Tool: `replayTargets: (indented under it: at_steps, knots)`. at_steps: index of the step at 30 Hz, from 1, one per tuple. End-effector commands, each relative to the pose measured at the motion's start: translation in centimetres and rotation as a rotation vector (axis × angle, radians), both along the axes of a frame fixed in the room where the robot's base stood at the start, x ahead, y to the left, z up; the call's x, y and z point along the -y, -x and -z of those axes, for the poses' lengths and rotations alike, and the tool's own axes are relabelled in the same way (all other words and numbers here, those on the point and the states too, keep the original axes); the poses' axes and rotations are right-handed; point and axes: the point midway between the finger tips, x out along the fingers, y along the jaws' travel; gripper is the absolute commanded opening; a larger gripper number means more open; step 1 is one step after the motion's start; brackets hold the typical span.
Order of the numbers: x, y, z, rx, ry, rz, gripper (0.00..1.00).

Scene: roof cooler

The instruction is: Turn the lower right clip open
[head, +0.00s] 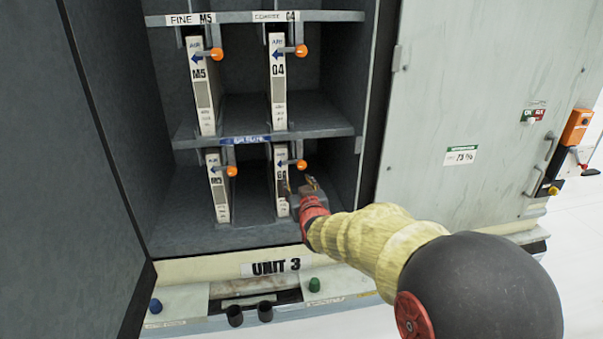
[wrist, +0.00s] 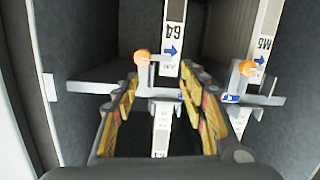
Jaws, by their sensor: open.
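The lower right clip has an orange knob (head: 301,163) on a grey arm, turned to the right of the lower right filter (head: 281,170), just under the middle shelf. It also shows in the wrist view, which is upside down, as an orange knob (wrist: 141,57) with a grey bracket. My gripper (head: 300,184) is open and empty, with its fingertips just below the knob in the head view. In the wrist view my gripper (wrist: 161,80) has one finger on each side of the bracket. I cannot tell whether a finger touches the clip.
The lower left clip (head: 231,171) is beside it, and two upper clips (head: 216,54) (head: 301,50) are above. The shelf edge (head: 320,133) runs close over the lower clips. The cabinet's right wall (head: 345,180) is near my gripper. The open door (head: 70,150) stands at the left.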

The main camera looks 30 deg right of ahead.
Motion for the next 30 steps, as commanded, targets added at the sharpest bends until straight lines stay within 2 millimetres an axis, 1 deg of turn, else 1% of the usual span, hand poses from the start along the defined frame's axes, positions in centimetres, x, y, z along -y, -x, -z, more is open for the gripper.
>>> replayTargets:
  at_steps: [1,3,6,11,21,24,30]
  knots:
    - [1.2,-0.8,1.0,0.031,0.016,0.017,0.43]
    - [2.3,-1.5,1.3,0.076,0.038,0.033,0.43]
    - [3.2,-2.0,1.5,0.117,0.059,0.049,0.43]
    - [3.9,-3.0,1.5,0.135,0.068,0.056,0.43]
    - [5.4,-7.5,1.5,0.134,0.068,0.055,0.43]
    - [5.7,-8.5,1.4,0.135,0.067,0.054,0.43]
    - [6.0,-9.4,1.4,0.134,0.067,0.054,0.43]
